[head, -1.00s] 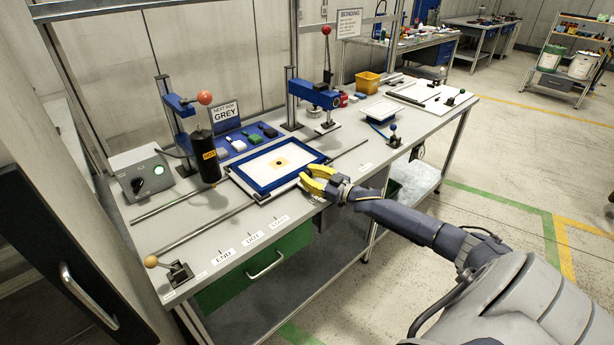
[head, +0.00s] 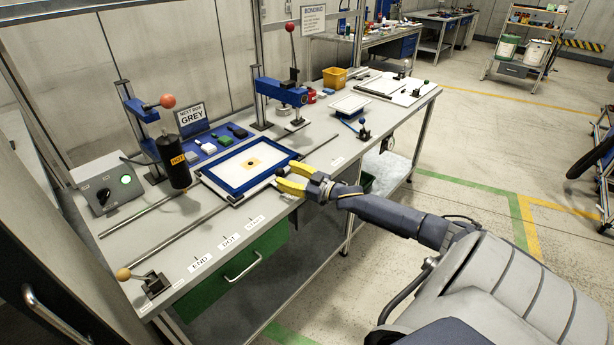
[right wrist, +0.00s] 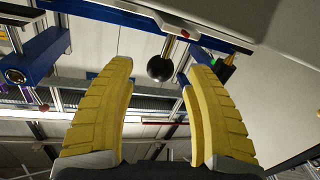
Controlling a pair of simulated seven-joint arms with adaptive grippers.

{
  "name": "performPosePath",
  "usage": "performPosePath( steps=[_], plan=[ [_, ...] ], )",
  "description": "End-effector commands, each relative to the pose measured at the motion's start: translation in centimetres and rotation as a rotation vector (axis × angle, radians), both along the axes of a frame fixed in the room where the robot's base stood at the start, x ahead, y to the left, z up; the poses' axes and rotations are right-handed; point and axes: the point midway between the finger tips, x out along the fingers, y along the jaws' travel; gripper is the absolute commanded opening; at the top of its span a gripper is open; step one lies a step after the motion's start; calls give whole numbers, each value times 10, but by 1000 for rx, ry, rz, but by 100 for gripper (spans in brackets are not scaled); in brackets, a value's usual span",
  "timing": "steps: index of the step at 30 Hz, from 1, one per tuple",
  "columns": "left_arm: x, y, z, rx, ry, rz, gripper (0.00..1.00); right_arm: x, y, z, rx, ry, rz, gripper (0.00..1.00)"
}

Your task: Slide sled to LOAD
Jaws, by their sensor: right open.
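The sled (head: 212,181) is a blue-framed tray with a white panel and a small tan patch with a dark dot. It sits on two metal rails at the middle of the bench. My right gripper (head: 283,176), with yellow fingers, is open at the sled's front right corner. In the right wrist view a dark ball knob (right wrist: 160,68) on a short stem shows between the open fingertips, with a gap on each side. I cannot tell how deep it sits between them. A small label (head: 337,161) lies right of the sled, too small to read. My left gripper is not in view.
Labels END (head: 200,262), DOT and one more line the front edge. A black HOT cylinder (head: 172,162) stands left of the sled, a blue press (head: 280,92) behind it. A blue-based plate (head: 349,104) stands farther right. The rails run clear on both sides.

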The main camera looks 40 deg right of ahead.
Motion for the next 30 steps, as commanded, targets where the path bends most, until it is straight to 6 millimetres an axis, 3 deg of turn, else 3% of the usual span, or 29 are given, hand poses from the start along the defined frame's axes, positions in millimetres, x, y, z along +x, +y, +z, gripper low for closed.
performPosePath(
  steps=[15,30],
  plan=[
    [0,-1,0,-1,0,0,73,-63,-19,0,-1,0,0,53],
    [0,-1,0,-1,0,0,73,-87,-26,1,0,-2,0,53]
  ],
)
